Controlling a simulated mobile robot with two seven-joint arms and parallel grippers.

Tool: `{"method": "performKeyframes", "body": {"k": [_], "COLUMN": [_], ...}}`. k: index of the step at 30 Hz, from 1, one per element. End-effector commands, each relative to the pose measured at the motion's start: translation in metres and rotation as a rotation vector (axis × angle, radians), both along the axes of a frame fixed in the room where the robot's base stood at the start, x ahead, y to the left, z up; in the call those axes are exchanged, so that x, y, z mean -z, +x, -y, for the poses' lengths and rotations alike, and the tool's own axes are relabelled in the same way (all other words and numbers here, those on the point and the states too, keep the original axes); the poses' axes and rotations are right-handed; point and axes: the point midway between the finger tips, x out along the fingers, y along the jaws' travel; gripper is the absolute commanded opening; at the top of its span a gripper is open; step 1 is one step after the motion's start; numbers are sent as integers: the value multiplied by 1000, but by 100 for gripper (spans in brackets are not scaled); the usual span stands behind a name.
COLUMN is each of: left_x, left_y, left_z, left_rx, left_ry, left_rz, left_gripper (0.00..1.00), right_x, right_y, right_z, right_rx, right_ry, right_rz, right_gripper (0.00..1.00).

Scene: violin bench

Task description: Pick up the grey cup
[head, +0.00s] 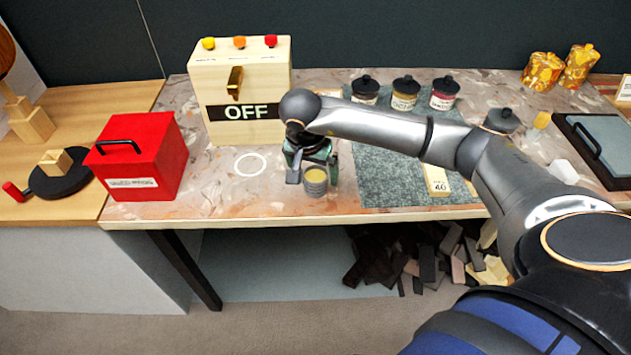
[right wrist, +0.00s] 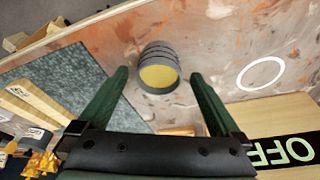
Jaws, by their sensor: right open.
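The grey cup (head: 315,185) is ribbed, with a yellow top or contents. It stands near the front edge of the workbench (head: 225,208). In the right wrist view the grey cup (right wrist: 160,52) appears at the opening between the fingertips, with gaps on both sides. My right gripper (head: 313,164) is just behind and above the cup in the head view. Its two green fingers are spread apart and hold nothing in the right wrist view (right wrist: 160,75). Whether the fingertips reach down beside the cup is hard to tell. My left gripper is not in view.
A white ring (head: 250,165) is marked on the bench left of the cup. A red box (head: 137,157) stands farther left, and a wooden OFF box (head: 241,85) behind. A grey-green mat (head: 395,192) lies right, with lidded jars (head: 405,92) at its back.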

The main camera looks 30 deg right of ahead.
Motion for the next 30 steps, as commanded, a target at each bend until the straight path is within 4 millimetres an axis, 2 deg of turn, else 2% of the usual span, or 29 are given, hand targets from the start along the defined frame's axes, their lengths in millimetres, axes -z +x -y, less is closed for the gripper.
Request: {"method": "performKeyframes", "body": {"k": [3, 6, 14, 30], "left_x": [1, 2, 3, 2], "left_y": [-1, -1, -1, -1], "left_z": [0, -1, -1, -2], "left_rx": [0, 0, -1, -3], "left_ry": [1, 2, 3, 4], "left_rz": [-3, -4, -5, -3], "left_gripper": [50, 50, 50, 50], "right_x": [18, 25, 27, 27], "right_y": [1, 3, 4, 3], "right_z": [5, 7, 7, 7], "right_rx": [2, 1, 1, 1], "right_ry": [1, 0, 0, 1], "right_rz": [-2, 0, 2, 1], "right_gripper": [100, 100, 100, 39]}}
